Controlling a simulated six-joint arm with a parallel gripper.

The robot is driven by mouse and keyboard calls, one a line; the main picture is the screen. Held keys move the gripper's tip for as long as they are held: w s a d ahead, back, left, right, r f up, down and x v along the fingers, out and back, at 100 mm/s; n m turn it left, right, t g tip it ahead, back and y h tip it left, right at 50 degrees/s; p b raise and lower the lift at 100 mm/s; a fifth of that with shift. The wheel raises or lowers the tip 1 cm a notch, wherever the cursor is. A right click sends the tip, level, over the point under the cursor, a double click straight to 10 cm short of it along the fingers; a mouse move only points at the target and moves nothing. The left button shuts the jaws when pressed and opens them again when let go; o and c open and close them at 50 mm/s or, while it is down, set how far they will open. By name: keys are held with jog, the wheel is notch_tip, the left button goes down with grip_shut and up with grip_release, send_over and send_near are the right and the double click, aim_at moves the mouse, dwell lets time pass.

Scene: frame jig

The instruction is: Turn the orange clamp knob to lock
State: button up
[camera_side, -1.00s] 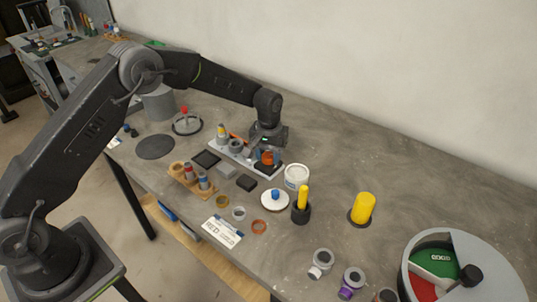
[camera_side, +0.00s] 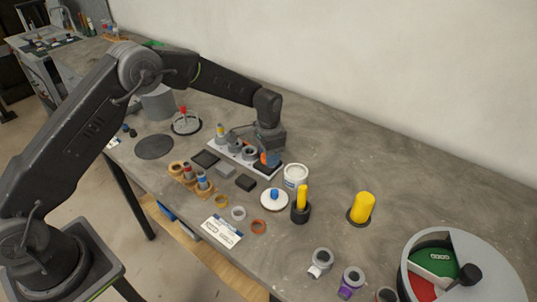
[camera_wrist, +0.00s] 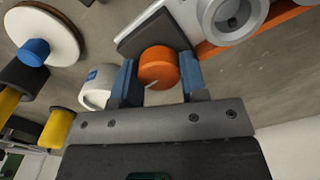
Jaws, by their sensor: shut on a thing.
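The orange clamp knob (camera_wrist: 158,66) sits between the two blue fingers of my gripper (camera_wrist: 157,80) in the wrist view, with a pale line on its face. My gripper is shut on it. In the side view my gripper (camera_side: 268,150) is at the right end of the light grey jig (camera_side: 228,153), and the orange knob (camera_side: 266,159) shows only in part beside a blue finger. The jig also shows at the top of the wrist view, with a round grey fitting (camera_wrist: 232,14) and an orange strip (camera_wrist: 250,32).
A white tub (camera_side: 296,176) stands close to the right of my gripper. A white disc with a blue knob (camera_side: 274,199) and a yellow peg in a black holder (camera_side: 301,203) are nearer the front. Another yellow cylinder (camera_side: 363,208) stands right. The table behind the jig is clear.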

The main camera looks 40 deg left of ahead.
jog(key=shift+m, duration=0.4)
jog(key=o, duration=0.9)
notch_tip(320, 180, up, 14)
jog(key=shift+f, duration=0.1)
dwell(0.4)
